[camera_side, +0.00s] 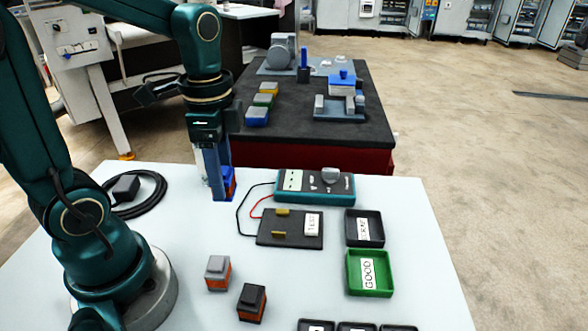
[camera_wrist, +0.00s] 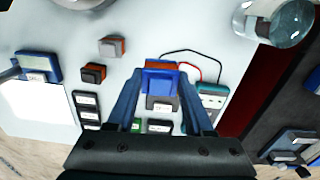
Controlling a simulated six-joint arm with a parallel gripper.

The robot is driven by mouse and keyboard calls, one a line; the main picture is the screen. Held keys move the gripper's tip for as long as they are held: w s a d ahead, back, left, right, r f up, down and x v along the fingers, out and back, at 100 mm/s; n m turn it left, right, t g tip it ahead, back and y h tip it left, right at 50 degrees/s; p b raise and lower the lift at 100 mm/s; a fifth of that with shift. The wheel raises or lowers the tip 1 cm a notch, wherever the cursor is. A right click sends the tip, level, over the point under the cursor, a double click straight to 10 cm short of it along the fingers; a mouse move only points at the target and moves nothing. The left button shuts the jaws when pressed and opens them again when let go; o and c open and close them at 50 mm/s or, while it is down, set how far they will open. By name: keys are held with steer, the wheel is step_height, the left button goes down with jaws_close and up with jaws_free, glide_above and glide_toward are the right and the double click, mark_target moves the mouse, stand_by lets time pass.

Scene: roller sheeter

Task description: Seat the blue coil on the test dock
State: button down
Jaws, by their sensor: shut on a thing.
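My gripper (camera_side: 221,196) is shut on the blue coil (camera_side: 230,183), which has a blue top and an orange-red winding. It holds the coil above the back of the white table, behind and left of the test dock. In the wrist view the coil (camera_wrist: 161,67) sits between both fingertips, its blue side and orange band showing. The test dock (camera_side: 267,239) is a flat black plate with two brass contacts and a white TEST label. No coil is on it in the side view. In the wrist view the coil and fingers hide most of the dock.
A teal meter (camera_side: 343,188) stands behind the dock, with red and black leads running to it. The black SCRAP tray (camera_side: 379,239) and green GOOD tray (camera_side: 386,287) lie to the right. A grey coil (camera_side: 218,271) and a black coil (camera_side: 252,303) stand in front. A black cable (camera_side: 158,186) lies left.

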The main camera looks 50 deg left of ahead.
steer(key=shift+w+a+r, duration=0.25)
steer(key=shift+a+r, duration=0.05)
steer(key=shift+a, duration=0.15)
steer(key=shift+m, duration=0.3)
steer(key=shift+w+d+f, duration=0.85)
steer(key=shift+w+f, duration=0.4)
steer(key=shift+f, duration=0.05)
steer(key=shift+w+d+f, duration=0.8)
steer(key=shift+w+f, duration=0.4)
steer(key=shift+f, duration=0.1)
steer(key=shift+w+d+f, duration=0.85)
steer(key=shift+w+f, duration=0.4)
steer(key=shift+f, duration=0.05)
steer(key=shift+f, duration=1.05)
jaws_free()
steer(key=shift+r, duration=0.15)
